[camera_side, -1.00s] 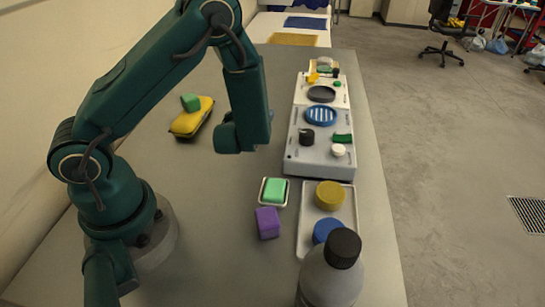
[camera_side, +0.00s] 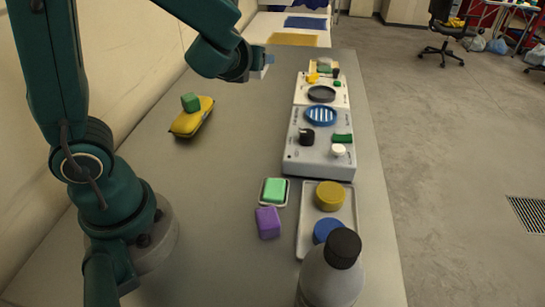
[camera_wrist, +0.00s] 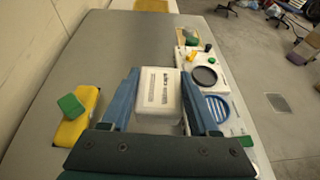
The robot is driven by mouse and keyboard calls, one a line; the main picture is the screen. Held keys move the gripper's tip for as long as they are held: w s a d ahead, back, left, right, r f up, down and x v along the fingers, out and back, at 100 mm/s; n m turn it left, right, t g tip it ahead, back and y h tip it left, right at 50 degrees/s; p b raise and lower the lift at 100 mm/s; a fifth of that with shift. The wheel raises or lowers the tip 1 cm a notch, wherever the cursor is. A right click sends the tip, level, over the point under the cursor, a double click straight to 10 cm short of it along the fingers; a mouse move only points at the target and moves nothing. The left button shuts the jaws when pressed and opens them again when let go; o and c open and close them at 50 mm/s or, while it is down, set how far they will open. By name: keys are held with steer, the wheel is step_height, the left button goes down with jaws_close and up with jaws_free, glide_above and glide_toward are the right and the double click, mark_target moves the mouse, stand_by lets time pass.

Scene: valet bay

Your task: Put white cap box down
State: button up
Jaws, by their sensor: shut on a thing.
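In the side view my gripper (camera_side: 267,63) is at the far part of the grey table, left of the row of panels. Only a small pale bit of the box shows there, and most of it is hidden by my wrist. How high the box is above the table is hard to tell.
The panels with knobs and round dishes (camera_side: 320,150) run along the right side. A yellow pouch with a green block (camera_side: 192,118) lies to the left. A tray (camera_side: 342,208), a purple block (camera_side: 268,222) and a bottle (camera_side: 332,275) are nearer. Table beyond the box looks bare.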

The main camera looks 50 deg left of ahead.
steer(key=d+r, duration=0.1)
steer(key=s+d+r+m+t+h, duration=0.1)
steer(key=s+d+r+m+h, duration=0.1)
steer(key=shift+r+t, duration=0.3)
steer(key=shift+r, duration=0.05)
steer(key=s+d+m+t+h, duration=0.1)
steer(key=s+d+m+h, duration=0.2)
steer(key=d+m+h, duration=0.3)
steer(key=shift+d+f+t+h, duration=0.25)
steer(key=shift+d+t+h, duration=0.2)
steer(key=shift+d, duration=0.35)
